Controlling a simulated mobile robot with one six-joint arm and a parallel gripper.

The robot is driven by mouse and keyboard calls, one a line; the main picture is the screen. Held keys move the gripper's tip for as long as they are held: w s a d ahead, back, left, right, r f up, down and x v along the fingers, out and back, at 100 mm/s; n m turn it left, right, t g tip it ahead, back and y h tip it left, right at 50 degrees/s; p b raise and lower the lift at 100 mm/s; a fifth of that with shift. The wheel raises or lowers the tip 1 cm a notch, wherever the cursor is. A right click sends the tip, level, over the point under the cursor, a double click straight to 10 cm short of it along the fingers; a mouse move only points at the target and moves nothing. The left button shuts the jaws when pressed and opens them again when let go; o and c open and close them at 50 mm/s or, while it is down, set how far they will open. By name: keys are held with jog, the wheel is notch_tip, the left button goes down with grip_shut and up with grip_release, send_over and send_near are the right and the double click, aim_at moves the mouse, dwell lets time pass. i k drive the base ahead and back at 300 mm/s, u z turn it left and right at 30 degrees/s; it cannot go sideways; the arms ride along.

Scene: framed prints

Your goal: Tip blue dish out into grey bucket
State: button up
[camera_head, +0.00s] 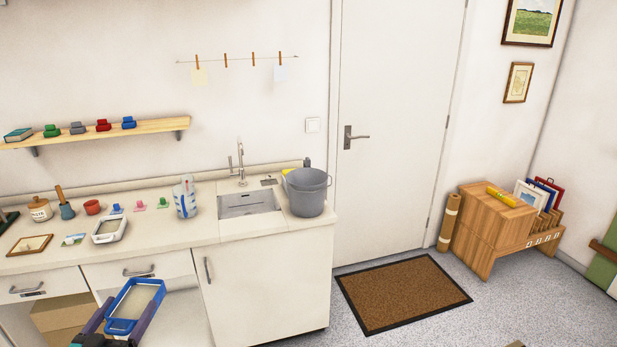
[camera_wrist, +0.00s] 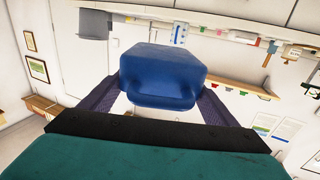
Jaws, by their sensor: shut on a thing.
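The blue dish (camera_head: 134,305) is in the lower left of the head view, in front of the counter's cabinets. It has a blue rim and a pale, greyish-beige inside. My gripper (camera_head: 122,325) is shut on its near end. In the wrist view the dish's blue outer side (camera_wrist: 160,75) fills the space between my two fingers (camera_wrist: 158,98). The grey bucket (camera_head: 307,197) stands upright on the counter's right end, right of the sink, well apart from the dish. It also shows upside down in the wrist view (camera_wrist: 95,24). The inside of the bucket is mostly hidden.
The counter (camera_head: 150,243) holds a white tray (camera_head: 109,230), a measuring jug (camera_head: 186,198) and several small items. The sink (camera_head: 248,204) and its tap (camera_head: 240,160) stand left of the bucket. Open floor and a brown doormat (camera_head: 402,293) lie to the right.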

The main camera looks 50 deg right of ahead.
aim_at(307, 187)
jog(key=u, duration=0.05)
jog(key=i, duration=1)
jog(key=z, duration=0.05)
